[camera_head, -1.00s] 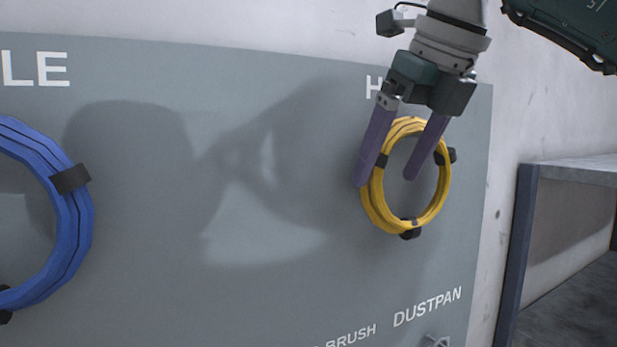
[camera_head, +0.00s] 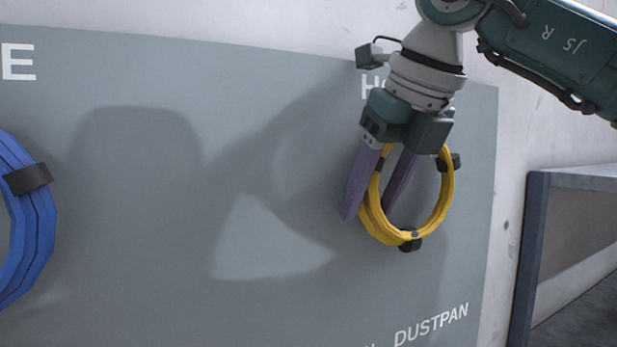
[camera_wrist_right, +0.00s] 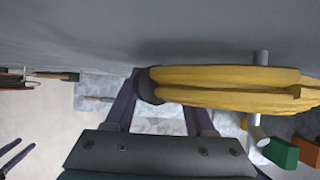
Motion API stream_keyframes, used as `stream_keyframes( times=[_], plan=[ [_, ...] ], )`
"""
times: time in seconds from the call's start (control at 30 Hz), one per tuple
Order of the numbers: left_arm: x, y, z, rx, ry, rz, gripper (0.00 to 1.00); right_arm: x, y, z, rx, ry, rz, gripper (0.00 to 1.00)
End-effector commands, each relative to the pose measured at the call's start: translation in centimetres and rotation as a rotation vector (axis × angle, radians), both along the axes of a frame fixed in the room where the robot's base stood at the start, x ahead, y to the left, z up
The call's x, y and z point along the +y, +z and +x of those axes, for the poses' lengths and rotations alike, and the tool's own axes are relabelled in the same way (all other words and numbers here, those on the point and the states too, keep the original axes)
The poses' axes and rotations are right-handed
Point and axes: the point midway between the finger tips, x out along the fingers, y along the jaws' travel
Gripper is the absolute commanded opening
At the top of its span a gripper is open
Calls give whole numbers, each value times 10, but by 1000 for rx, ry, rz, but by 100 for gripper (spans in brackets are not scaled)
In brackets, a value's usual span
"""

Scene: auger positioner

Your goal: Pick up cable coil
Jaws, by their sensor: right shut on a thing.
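A yellow coil (camera_head: 442,200) with black bands is at the right part of the grey wall board, below lettering that starts with "HO". My right gripper (camera_head: 368,212) reaches down from above, one finger outside the coil's left side and one through its opening. It is shut on that left side. In the right wrist view, the yellow coil (camera_wrist_right: 230,85) lies edge-on, its black-banded end between the fingers (camera_wrist_right: 160,112). A blue coil (camera_head: 38,225) with a black band is at the far left, cut off by the frame.
The grey board (camera_head: 150,270) is bare between the two coils. "DUSTPAN" lettering stands below the yellow coil. A shelf unit with a dark post (camera_head: 528,260) stands at the right. The right wrist view shows a green block (camera_wrist_right: 282,152) and an orange block (camera_wrist_right: 306,152).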

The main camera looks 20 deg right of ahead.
Motion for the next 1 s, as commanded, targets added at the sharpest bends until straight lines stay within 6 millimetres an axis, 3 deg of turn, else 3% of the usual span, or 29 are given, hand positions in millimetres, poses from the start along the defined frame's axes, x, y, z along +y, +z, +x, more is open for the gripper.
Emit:
stream_keyframes(
  times=[0.03, 0.27, 1.0],
  plan=[
    [0, 0, 0, -1, 0, 0, 50, 0, -1, 0, 2, -1, -1, 26],
    [0, 0, 0, -1, 1, -1, 50, -1, -1, 0, 3, -2, 0, 0],
    [-1, 0, 1, -2, 1, -3, 50, -1, -3, -1, 8, -5, -1, 0]
  ],
)
